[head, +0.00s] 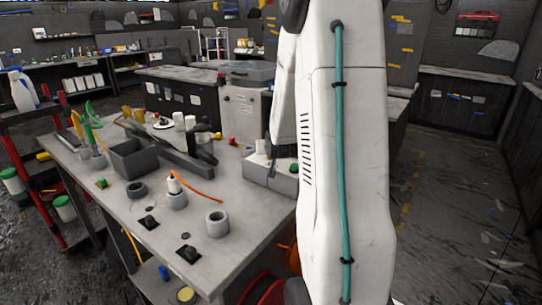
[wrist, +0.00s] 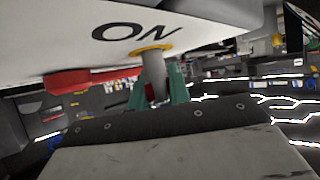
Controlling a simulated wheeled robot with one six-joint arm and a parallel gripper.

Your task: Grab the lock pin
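In the wrist view, a short grey metal pin (wrist: 153,72), which I take to be the lock pin, hangs from the underside of a white body (wrist: 200,22) marked "ON". A yellow ring (wrist: 152,48) surrounds its upper end. My gripper (wrist: 162,94) is just below, with a green finger on each side of the pin's lower part. Whether the fingers touch the pin or a small gap remains is not clear. The pin's lower tip is partly hidden by the gripper. In the head view, my white arm blocks the gripper, and I cannot make out the pin.
A red part (wrist: 80,80) sits under the white body, left of the pin. Open floor (head: 440,220) lies at right.

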